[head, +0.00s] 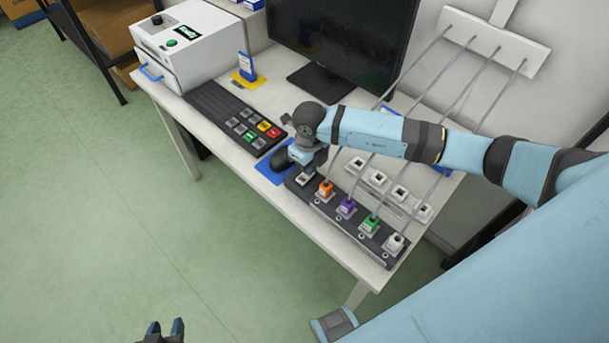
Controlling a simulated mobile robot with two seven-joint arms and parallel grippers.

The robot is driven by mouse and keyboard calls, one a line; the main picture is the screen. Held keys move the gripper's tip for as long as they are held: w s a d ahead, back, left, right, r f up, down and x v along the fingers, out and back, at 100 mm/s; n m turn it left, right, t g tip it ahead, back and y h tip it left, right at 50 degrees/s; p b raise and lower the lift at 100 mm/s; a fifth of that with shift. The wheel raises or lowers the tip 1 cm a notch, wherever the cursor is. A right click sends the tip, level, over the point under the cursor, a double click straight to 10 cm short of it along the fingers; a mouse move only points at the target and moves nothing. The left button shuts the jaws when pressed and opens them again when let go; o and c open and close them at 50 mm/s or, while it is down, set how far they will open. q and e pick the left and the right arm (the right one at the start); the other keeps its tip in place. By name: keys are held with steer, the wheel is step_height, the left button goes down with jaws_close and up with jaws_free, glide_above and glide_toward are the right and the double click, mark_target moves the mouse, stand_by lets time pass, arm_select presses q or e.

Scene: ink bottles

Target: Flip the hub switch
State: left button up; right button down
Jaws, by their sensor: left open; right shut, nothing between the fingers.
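The hub is a long black strip (335,221) along the table's front edge, with orange, purple, green and white plugs in a row. At its left end is a small light-framed square part (304,179), which looks like the switch; its position is too small to tell. My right gripper (305,167) points down just above this end, shut and with nothing held. Its wrist partly covers the area, and I cannot tell whether the fingertips touch the switch. My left gripper (166,328) is open and empty at the bottom edge, low in front of the table.
Grey cables rise from the plugs to a white bracket (497,40). White sockets (378,179) stand in a row behind the hub. A dark mouse (281,160) on a blue mat, a keyboard (215,101), a monitor (345,40) and a white machine (190,42) are also near. Green floor (90,200) is clear.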

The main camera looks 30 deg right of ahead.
steer(key=shift+f+b, duration=0.35)
steer(key=shift+f, duration=0.2)
steer(key=shift+r+p, duration=2.3)
steer(key=shift+r, duration=1.25)
